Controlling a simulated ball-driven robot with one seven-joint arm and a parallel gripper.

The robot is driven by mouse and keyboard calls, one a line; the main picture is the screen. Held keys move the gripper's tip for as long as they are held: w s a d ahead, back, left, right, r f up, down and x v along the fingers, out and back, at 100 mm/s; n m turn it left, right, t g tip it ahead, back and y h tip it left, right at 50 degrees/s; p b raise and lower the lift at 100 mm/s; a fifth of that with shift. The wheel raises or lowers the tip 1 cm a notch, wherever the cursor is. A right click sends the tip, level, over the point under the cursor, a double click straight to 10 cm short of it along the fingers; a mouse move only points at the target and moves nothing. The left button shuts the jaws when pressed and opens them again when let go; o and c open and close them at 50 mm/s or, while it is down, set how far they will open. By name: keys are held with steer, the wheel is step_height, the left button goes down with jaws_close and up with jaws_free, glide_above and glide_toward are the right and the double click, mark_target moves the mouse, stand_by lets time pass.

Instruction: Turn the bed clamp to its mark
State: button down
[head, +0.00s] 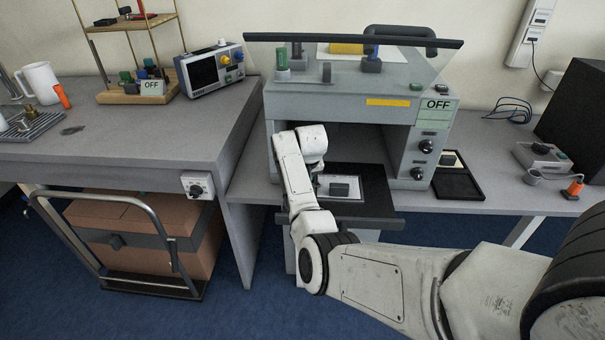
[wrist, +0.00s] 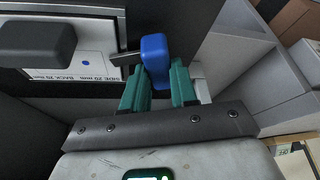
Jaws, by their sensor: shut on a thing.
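In the wrist view the bed clamp's blue knob (wrist: 155,52) sits at the tips of my gripper (wrist: 159,78). The two teal fingers are shut on it, one on each side. A short dark bar (wrist: 125,59) reaches left from the knob over a white plate (wrist: 70,62). The plate has a blue dot and print with "20 mm" and "70 mm". In the head view the plate (head: 324,185) lies on the dark bed (head: 375,196) in front of the grey machine. My arm hides the clamp and my fingertips there.
A dark block (wrist: 38,42) stands on the plate left of the knob. The grey machine (head: 437,145) shows an "OFF" sign and rises behind the bed. A black tray (head: 457,186) lies to its right. A cart with a brown box (head: 150,235) stands under the left table.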

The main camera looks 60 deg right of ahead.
steer(key=n+t+y+p, duration=0.1)
steer(key=n, duration=0.2)
steer(key=shift+s+d+r+n, duration=0.1)
steer(key=shift+n, duration=0.3)
steer(key=n+y, duration=0.1)
steer(key=n, duration=0.1)
steer(key=shift+d+n, duration=0.1)
steer(key=shift+n, duration=0.2)
steer(key=n, duration=0.2)
steer(key=n+y+b, duration=0.1)
steer(key=n, duration=0.1)
steer(key=shift+d+f+t+y, duration=0.1)
steer(key=shift+f+t+y, duration=0.1)
steer(key=shift+t+y, duration=0.1)
steer(key=shift+r+n+y+b, duration=0.1)
steer(key=shift+n+y+b, duration=0.6)
steer(key=shift+n+b, duration=0.85)
steer(key=shift+n, duration=0.45)
steer(key=c, duration=0.9)
jaws_free()
steer(key=shift+v, duration=3.8)
